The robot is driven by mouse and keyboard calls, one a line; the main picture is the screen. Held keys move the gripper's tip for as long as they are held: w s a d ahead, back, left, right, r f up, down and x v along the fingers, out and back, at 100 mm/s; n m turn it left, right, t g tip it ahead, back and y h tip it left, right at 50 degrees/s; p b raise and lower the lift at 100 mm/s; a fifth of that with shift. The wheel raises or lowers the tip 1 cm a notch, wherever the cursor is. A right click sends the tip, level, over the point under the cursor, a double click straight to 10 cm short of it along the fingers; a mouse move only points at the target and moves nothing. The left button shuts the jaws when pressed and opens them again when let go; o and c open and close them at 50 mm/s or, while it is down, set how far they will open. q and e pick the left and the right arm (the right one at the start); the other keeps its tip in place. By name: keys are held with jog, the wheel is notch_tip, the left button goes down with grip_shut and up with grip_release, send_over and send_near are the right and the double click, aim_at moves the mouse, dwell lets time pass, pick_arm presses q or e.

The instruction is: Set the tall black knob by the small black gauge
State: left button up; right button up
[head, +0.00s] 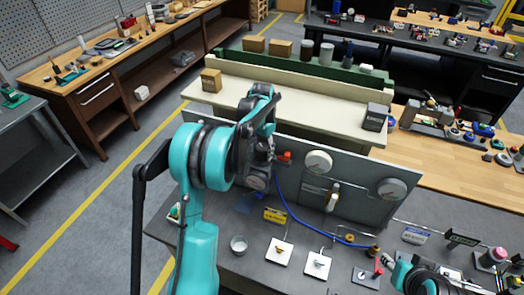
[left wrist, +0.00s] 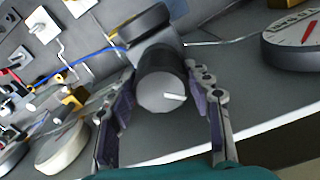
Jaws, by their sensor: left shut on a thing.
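The tall black knob (left wrist: 158,88) is a dark cylinder with a white pointer line on its end face, in the middle of the left wrist view. My left gripper (left wrist: 164,76) has one finger on each side of it and is shut on it. A dark round disc, apparently the small black gauge (left wrist: 143,22), sits just beyond the knob; its face is turned away in this view. In the head view my left gripper (head: 260,158) is at the left part of the upright grey panel (head: 350,212), and my arm hides the knob. My right gripper does not show; only part of that arm is at bottom right.
Two white gauges (head: 318,161) (head: 391,189) are on the panel, with a pale-handled valve (head: 332,197) between them. A blue hose (head: 300,222) runs below. White plates with switches (head: 279,251) and a small cup (head: 239,244) are on the bench in front.

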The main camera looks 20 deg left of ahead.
aim_at(262, 147)
pick_arm(q)
jog(key=shift+n+b, duration=0.45)
jog(key=shift+n, duration=0.55)
jog(key=o, duration=1.2)
jog(key=shift+c, duration=0.2)
notch_tip(262, 147, up, 12)
